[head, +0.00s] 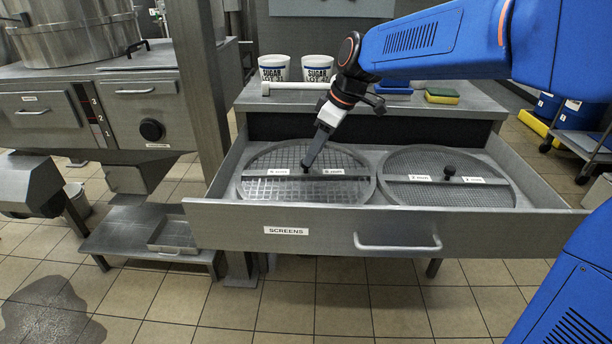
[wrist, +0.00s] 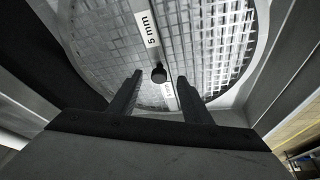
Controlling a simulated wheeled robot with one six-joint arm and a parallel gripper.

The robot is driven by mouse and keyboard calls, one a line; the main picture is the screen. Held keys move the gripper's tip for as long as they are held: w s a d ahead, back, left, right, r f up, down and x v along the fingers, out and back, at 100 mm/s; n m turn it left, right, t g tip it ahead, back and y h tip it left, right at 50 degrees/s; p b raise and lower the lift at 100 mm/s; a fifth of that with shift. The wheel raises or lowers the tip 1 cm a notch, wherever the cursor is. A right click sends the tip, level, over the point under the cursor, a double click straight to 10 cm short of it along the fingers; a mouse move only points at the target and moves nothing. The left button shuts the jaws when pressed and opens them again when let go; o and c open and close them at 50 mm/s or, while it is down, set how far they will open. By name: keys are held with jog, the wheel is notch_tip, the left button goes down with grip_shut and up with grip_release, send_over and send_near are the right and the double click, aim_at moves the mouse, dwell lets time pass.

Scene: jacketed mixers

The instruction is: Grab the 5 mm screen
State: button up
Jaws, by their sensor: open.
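The 5 mm screen (head: 275,190) is a round metal mesh disc with a crossbar and a black knob, lying in the left half of the open drawer. In the wrist view the screen (wrist: 205,60) fills the top, and its bar carries a label reading "5 mm". Its black knob (wrist: 158,73) sits just beyond and between my fingertips. My gripper (head: 307,165) is open and points down at the knob; in the wrist view my gripper (wrist: 159,80) has both fingers apart with nothing held. Whether the fingers flank the knob is hard to tell.
A second, finer screen (head: 450,190) with its own black knob lies at the right in the drawer (head: 330,238), labelled "SCREENS". The drawer walls surround both screens. Two sugar tubs (head: 317,69) and a sponge (head: 442,96) stand on the counter behind. A steel post (head: 200,90) rises at the drawer's left.

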aim_at(306, 169)
jog(key=x, duration=0.5)
jog(key=shift+w, duration=0.1)
grip_shut()
